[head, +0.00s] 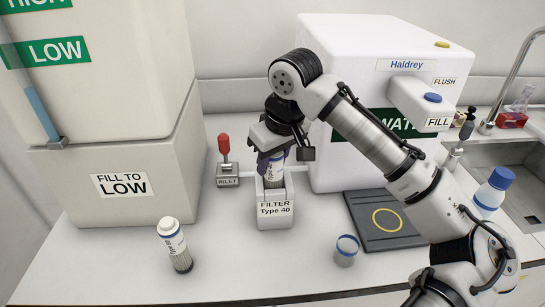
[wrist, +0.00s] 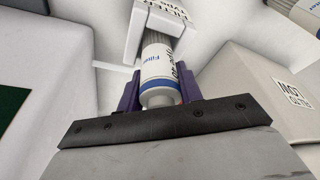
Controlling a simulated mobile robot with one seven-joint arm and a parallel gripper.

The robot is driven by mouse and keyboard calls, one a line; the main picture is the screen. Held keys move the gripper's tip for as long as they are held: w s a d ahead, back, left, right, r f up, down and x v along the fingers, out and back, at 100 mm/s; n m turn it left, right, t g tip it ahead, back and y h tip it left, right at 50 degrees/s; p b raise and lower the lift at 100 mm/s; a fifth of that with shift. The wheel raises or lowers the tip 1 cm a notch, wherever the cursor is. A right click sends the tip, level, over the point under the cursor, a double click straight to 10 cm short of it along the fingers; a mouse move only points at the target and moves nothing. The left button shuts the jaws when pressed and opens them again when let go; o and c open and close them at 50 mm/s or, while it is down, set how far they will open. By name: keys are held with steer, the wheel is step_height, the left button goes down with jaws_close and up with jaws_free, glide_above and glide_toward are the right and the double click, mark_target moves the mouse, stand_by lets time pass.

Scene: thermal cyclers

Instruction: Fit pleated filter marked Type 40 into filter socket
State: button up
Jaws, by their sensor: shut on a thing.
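My gripper (head: 270,165) is shut on a white pleated filter (head: 274,174) with a blue band, held upright at the filter socket (head: 275,210). The socket is a white block labelled FILTER Type 40. In the wrist view my gripper (wrist: 158,95) has its purple fingers on both sides of the filter (wrist: 160,65), whose print is only partly readable. The filter's grey pleated end points at the socket (wrist: 140,20), between its walls. I cannot tell whether it is fully seated.
A second filter (head: 174,245) stands on the bench at the front left. A red-topped INLET valve (head: 225,158) is left of the socket. The Haldrey tank (head: 350,80) is behind; a dark pad (head: 385,225) and small cup (head: 346,250) are right. The front bench is mostly clear.

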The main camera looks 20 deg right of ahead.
steer(key=shift+f, duration=0.1)
steer(key=o, duration=1.1)
step_height(320, 180, up, 12)
steer(key=b, duration=0.2)
glide_above(282, 188)
steer(key=shift+f, duration=0.1)
